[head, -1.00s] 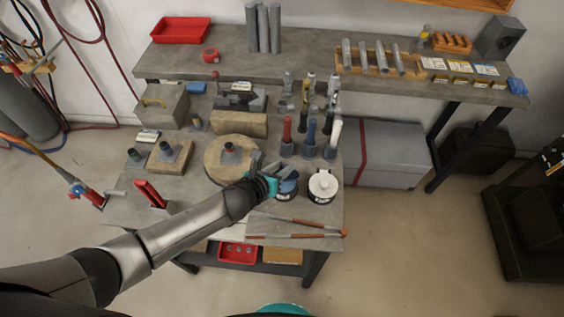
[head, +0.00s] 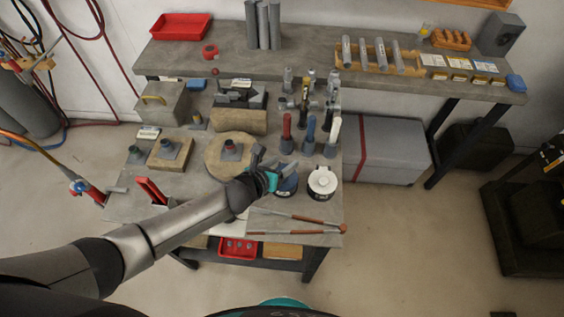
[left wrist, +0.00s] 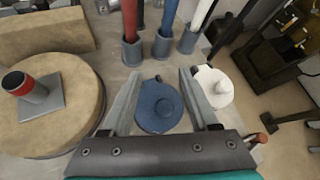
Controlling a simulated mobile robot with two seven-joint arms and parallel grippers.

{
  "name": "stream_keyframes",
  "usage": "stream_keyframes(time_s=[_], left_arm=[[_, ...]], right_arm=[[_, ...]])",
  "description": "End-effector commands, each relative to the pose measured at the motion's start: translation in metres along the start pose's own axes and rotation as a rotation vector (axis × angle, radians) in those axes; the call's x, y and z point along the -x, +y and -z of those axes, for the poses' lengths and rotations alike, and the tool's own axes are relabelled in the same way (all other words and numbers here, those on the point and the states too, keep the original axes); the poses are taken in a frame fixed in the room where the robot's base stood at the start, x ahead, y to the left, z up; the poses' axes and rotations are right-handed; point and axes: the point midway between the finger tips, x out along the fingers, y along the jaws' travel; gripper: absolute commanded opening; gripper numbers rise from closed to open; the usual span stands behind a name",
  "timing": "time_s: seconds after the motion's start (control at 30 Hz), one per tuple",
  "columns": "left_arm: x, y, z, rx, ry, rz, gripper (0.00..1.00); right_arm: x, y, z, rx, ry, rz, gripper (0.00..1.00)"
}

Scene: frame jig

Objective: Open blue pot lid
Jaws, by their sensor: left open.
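The blue pot lid (left wrist: 160,105) is round with a small knob and lies between the fingers of my left gripper (left wrist: 158,88) in the left wrist view. The fingers are open on both sides of it, and I see no contact. In the head view my left gripper (head: 274,168) hangs over the blue pot (head: 287,187) and hides part of it. The pot's body is hidden below its lid in the left wrist view. My right gripper is in neither view.
A white-lidded pot (head: 322,183) stands just right of the blue one. Upright red, blue and white tools in holders (head: 310,140) stand behind. A round wooden block (head: 218,163) is on the left. Red-and-grey rods (head: 290,233) lie in front.

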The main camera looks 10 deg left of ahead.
Motion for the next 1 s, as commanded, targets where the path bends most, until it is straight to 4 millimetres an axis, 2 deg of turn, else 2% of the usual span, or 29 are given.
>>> stream_keyframes(time_s=[0.2, 0.37, 1.0], left_arm=[[0.001, 0.000, 0.000, 0.000, 0.001, 0.000, 0.61], [0.012, 0.000, 0.000, -0.001, 0.001, 0.000, 0.61], [0.112, 0.000, 0.001, -0.001, 0.002, 0.001, 0.61]], right_arm=[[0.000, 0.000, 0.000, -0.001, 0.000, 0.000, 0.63], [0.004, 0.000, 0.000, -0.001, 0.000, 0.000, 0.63], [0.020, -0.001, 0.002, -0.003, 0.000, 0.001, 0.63]])
